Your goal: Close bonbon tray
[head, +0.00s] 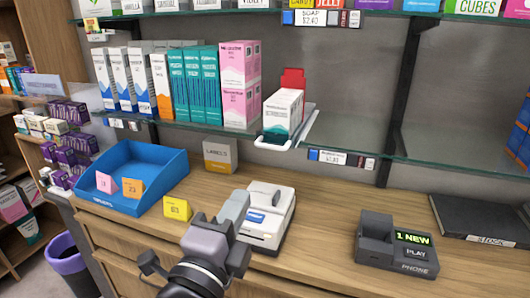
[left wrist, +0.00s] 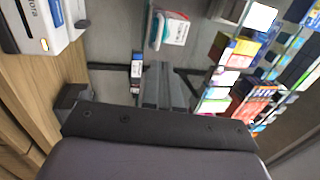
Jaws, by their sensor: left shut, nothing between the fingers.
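No tray in view is legibly marked as the bonbon tray. A blue open-topped tray (head: 122,163) stands on the counter at the left with pink and orange wedge-shaped cards at its front. A white machine (head: 268,222) with a slot and blue label stands on the counter; it also shows at the top left of the left wrist view (left wrist: 42,22). My left gripper (head: 234,207) is shut and empty, in front of the machine and partly overlapping its left side in the head view; its fingers (left wrist: 161,84) also show in the left wrist view. My right gripper is out of view.
A small pull-out holder (head: 272,144) with a white-teal box juts from the glass shelf (head: 205,127) above. A yellow wedge card (head: 177,209), labels box (head: 219,155), phone (head: 398,246) and black stock folder (head: 482,219) stand on the counter. Counter between machine and phone is clear.

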